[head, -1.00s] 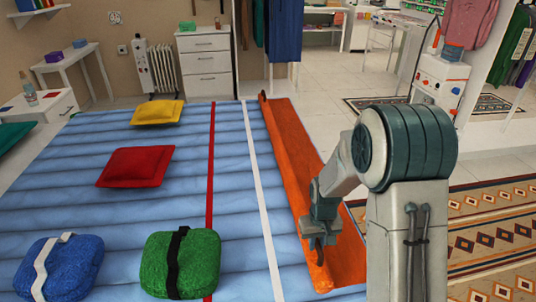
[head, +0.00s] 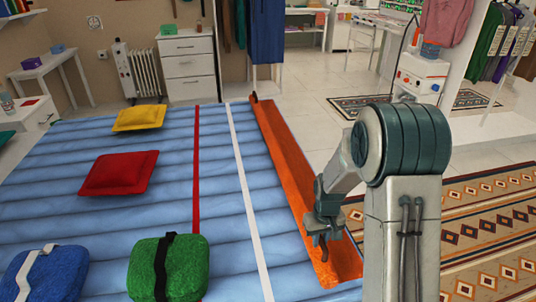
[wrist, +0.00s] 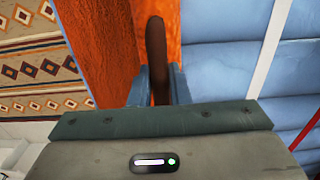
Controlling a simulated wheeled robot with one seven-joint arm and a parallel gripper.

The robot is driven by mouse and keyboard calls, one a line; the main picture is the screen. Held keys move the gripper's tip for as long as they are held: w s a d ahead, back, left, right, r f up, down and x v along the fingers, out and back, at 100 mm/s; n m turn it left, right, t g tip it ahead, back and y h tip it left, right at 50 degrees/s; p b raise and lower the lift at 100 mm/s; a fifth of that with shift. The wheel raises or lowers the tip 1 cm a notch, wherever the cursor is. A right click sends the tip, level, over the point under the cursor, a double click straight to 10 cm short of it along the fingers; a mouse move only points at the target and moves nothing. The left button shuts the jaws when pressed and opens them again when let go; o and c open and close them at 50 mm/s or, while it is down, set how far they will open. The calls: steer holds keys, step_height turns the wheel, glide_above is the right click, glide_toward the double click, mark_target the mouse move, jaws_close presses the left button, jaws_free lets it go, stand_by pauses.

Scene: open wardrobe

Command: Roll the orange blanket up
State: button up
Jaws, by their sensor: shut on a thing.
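The orange blanket (head: 343,254) lies along the right edge of the blue mattress. Its left side is a long raised roll (head: 290,180) running from far to near, with a flat strip to its right. My gripper (head: 322,238) is at the near end of the roll. In the wrist view my gripper (wrist: 157,82) is shut on a dark brown piece (wrist: 156,50), which lies against the orange cloth. I cannot tell whether this brown piece is a handle or a rod. A similar dark bit shows at the roll's far end.
The blue mattress (head: 95,218) bears a red stripe, a white stripe (head: 247,190), a yellow cushion (head: 139,118), a red cushion (head: 119,173), a green bundle (head: 168,265) and a blue bundle (head: 45,275). Patterned rugs (head: 485,225) lie on the floor at right.

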steer(key=shift+w+d, duration=0.25)
steer(key=shift+d, duration=0.6)
steer(key=shift+w+d, duration=0.25)
steer(key=shift+d, duration=0.55)
steer(key=shift+w+d, duration=0.25)
steer(key=shift+d, duration=0.6)
steer(key=shift+w+d, duration=0.15)
steer(key=shift+d, duration=0.45)
steer(key=shift+w+d, duration=0.15)
steer(key=shift+d, duration=0.4)
steer(key=o, duration=1)
steer(key=shift+o, duration=0.2)
